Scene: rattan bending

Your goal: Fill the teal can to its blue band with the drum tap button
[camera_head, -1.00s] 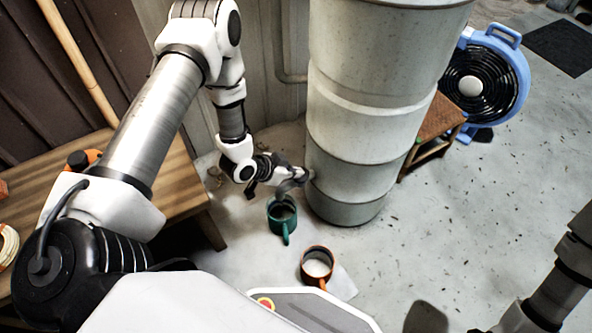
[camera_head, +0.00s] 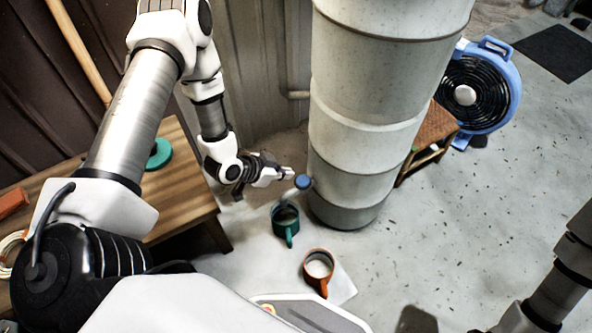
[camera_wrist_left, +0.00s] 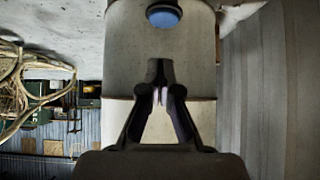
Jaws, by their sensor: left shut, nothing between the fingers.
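The teal can (camera_head: 286,221) stands upright on the floor at the foot of the pale drum (camera_head: 355,160), handle towards me. Its inside looks dark; I cannot make out a level or the blue band. The blue tap button (camera_head: 303,181) sits low on the drum's side, just above and right of the can. It also shows in the left wrist view (camera_wrist_left: 163,17), at the top. My left gripper (camera_head: 289,173) is shut and empty, slightly left of the button and apart from it in the picture. Its fingers (camera_wrist_left: 160,72) show in the wrist view. My right gripper is not in view.
An orange can (camera_head: 318,268) with pale contents stands nearer me, right of the teal can. A wooden bench (camera_head: 182,190) with a teal ring (camera_head: 159,153) is at left. A blue fan (camera_head: 480,90) and brown stool (camera_head: 432,135) stand right of the drum.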

